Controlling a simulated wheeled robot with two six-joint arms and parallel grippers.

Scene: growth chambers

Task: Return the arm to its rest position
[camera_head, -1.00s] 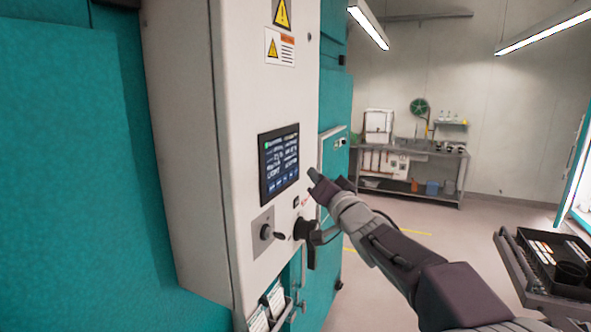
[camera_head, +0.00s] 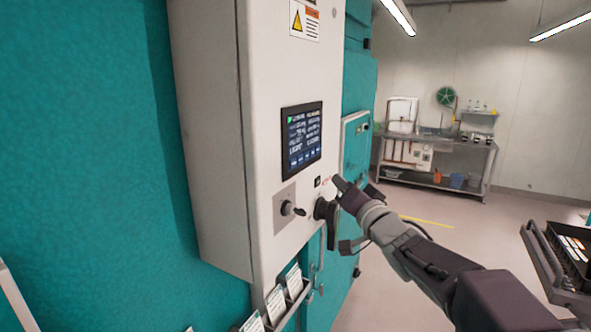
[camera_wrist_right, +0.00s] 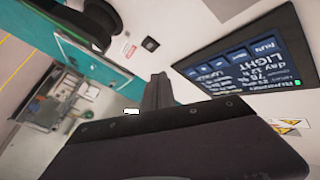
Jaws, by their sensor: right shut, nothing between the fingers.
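My right arm comes in from the lower right in the head view. Its gripper (camera_head: 337,184) is shut and empty, in front of the white control cabinet (camera_head: 215,140), below and right of the touchscreen (camera_head: 302,138). In the right wrist view the shut fingers (camera_wrist_right: 157,92) point toward the cabinet face, with the lit screen (camera_wrist_right: 245,65) to their right. I cannot tell whether the fingertips touch anything. My left gripper is not in view.
Card holders (camera_head: 292,283) hang below. A dark tray (camera_head: 572,262) stands at right. A steel bench (camera_head: 440,160) is at the back, with open floor before it.

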